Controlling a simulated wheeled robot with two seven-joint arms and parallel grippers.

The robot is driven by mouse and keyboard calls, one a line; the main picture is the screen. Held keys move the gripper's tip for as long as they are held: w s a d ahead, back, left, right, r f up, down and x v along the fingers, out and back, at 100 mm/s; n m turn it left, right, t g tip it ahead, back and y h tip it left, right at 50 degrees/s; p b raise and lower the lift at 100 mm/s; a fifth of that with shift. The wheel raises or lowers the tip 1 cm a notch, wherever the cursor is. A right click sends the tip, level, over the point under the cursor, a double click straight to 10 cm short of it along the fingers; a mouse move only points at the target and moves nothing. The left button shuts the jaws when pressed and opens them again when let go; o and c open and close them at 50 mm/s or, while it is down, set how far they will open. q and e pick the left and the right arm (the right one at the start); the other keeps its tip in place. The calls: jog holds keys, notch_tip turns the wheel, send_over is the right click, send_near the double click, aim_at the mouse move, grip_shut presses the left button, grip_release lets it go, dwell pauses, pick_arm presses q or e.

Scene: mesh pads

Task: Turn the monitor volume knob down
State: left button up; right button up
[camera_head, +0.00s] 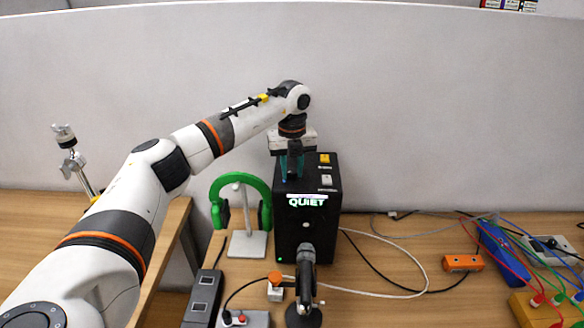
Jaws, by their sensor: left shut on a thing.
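The monitor (300,230) is a black box on the desk, with a lit sign reading QUIET on its upper front. Its top panel carries a yellow control (324,158) and a white control (327,181) on the right side. My left gripper (292,172) points straight down at the top panel's left part, left of these controls. It is shut on what is likely the volume knob, which its fingers and body hide. I cannot read the knob's angle. My right gripper is not in view.
A green headset (240,182) hangs on a stand left of the monitor. A black microphone (306,265) stands in front of it, beside an orange-topped button (275,278). Cables (400,247) run to the right. A grey wall panel (420,110) rises close behind.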

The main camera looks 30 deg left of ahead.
aim_at(292, 171)
pick_arm(q)
jog(key=o, duration=1)
jog(key=shift+r, duration=0.1)
jog(key=shift+c, duration=0.2)
jog(key=shift+r, duration=0.1)
jog(key=shift+w+r+b, duration=0.1)
jog(key=shift+r+b, duration=0.2)
notch_tip(292, 171, up, 11)
jog(key=b, duration=0.3)
